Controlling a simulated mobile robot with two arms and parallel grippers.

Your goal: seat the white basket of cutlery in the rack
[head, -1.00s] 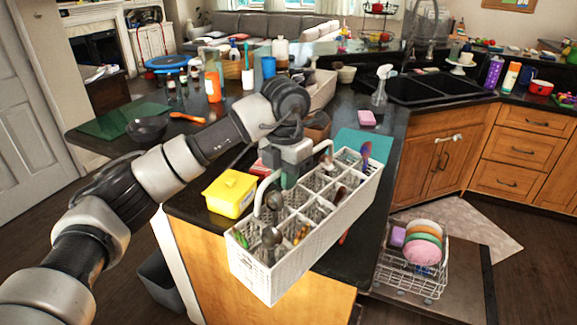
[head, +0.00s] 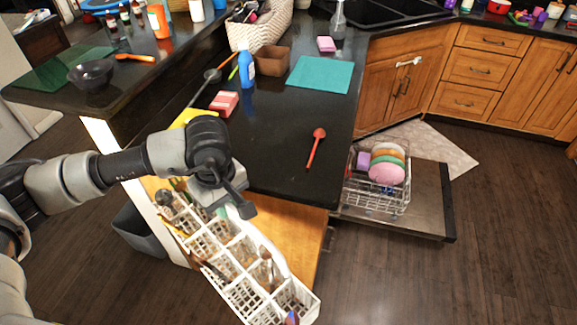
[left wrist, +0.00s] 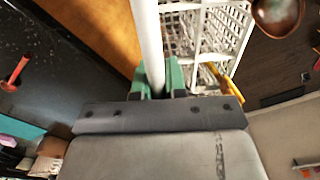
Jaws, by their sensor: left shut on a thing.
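The white basket of cutlery (head: 236,279) has several compartments and hangs low in the head view, in front of the counter's wooden end panel. My left gripper (head: 226,208) is shut on its long white handle; the handle (left wrist: 148,45) also shows between the green fingertips (left wrist: 160,78) in the left wrist view. Spoons and other cutlery stick out of the basket. The rack (head: 377,198) is a white wire rack low at the right, with colored plates (head: 388,165) and a purple item in it. The basket is well left of the rack. My right gripper is not in view.
The dark counter (head: 290,165) lies between basket and far kitchen, bearing a red spoon (head: 316,147), a teal mat (head: 320,74) and a blue bottle (head: 246,66). The open dishwasher door (head: 425,200) carries the rack. Floor right of the basket is clear.

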